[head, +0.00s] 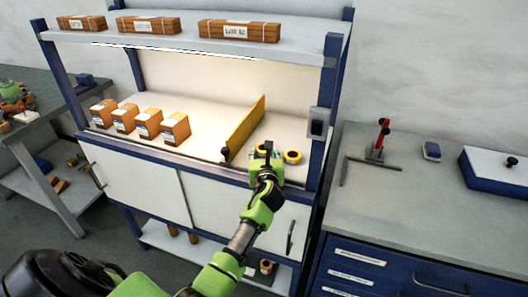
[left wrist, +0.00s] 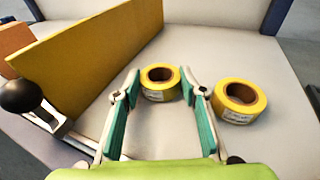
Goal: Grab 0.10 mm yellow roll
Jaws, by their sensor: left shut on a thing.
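Two yellow rolls with brown cores lie on the workbench's light shelf surface, right of the yellow divider. My left gripper (head: 266,152) has its fingers on both sides of the left roll; in the left wrist view the gripper (left wrist: 160,86) is shut on this left yellow roll (left wrist: 157,95), which appears to rest on the surface. The right yellow roll (left wrist: 240,102) stands free beside the right finger; it also shows in the head view (head: 293,158). Both rolls have small white labels, too small to read. My right gripper is not in view.
The yellow divider (head: 245,128) stands left of the gripper. A black knob (left wrist: 18,95) is near its front end. Several orange-brown boxes (head: 148,124) stand farther left. A shelf (head: 180,36) with brick-like packs hangs above. A grey-topped drawer cabinet (head: 400,195) is at right.

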